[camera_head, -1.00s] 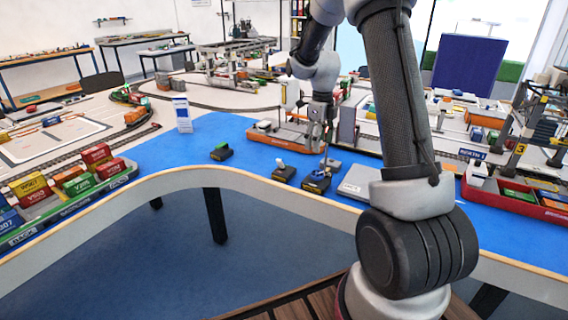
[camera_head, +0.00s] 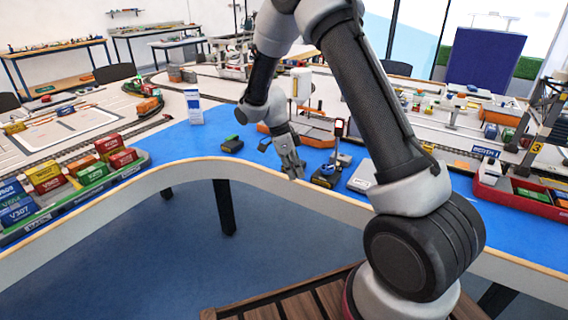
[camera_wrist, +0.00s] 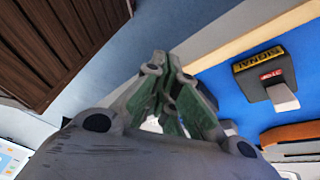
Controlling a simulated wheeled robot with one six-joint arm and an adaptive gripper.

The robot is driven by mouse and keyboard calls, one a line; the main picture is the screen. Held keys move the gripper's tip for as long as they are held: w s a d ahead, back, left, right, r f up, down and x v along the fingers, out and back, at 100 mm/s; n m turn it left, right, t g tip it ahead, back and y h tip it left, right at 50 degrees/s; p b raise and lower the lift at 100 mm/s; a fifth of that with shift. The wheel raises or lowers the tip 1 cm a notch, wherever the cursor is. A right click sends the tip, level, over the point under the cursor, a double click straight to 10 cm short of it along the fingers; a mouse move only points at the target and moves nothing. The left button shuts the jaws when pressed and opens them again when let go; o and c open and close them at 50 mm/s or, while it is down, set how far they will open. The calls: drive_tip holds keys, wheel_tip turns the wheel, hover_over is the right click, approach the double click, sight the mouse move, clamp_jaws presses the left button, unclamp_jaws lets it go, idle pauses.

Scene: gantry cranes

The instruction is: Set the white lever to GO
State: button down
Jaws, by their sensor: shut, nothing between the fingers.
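In the wrist view a black box (camera_wrist: 263,72) with a yellow SIGNAL label sits on the blue table top. Its white lever (camera_wrist: 283,97) sticks out beside a small red plate whose word is hard to read. My gripper (camera_wrist: 160,62) is shut and empty, apart from the lever and to the left of the box in that view. In the head view my gripper (camera_head: 298,174) hangs near the table's front edge and hides the white-lever box. The lever's setting cannot be read clearly.
A black box with a green lever (camera_head: 231,144) stands to the left, and one with a blue part (camera_head: 326,176) to the right. A small signal post (camera_head: 338,130) stands behind that one. An orange tray-like wagon (camera_head: 318,133) lies behind.

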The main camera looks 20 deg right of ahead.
wheel_tip(320, 180, down, 3)
drive_tip(key=s+a+n+t+h, duration=0.2)
drive_tip(key=n+h, duration=0.5)
drive_tip(key=n, duration=1)
drive_tip(key=w+a+n+t, duration=0.2)
drive_tip(key=n+t, duration=0.1)
drive_tip(key=n, duration=0.7)
drive_tip(key=w+a+r+n+t+h, duration=0.1)
drive_tip(key=w+n+t, duration=0.1)
drive_tip(key=n, duration=0.8)
drive_tip(key=w+a+r+n+t, duration=0.1)
drive_tip(key=w+a+n+t, duration=0.1)
drive_tip(key=n, duration=0.8)
drive_tip(key=w+t, duration=0.1)
drive_tip(key=t, duration=0.1)
drive_tip(key=shift+a+r+n+t+h, duration=0.25)
drive_tip(key=shift+a+n+t+h, duration=0.05)
drive_tip(key=shift+n, duration=0.1)
drive_tip(key=shift+d, duration=0.15)
drive_tip(key=x, duration=1)
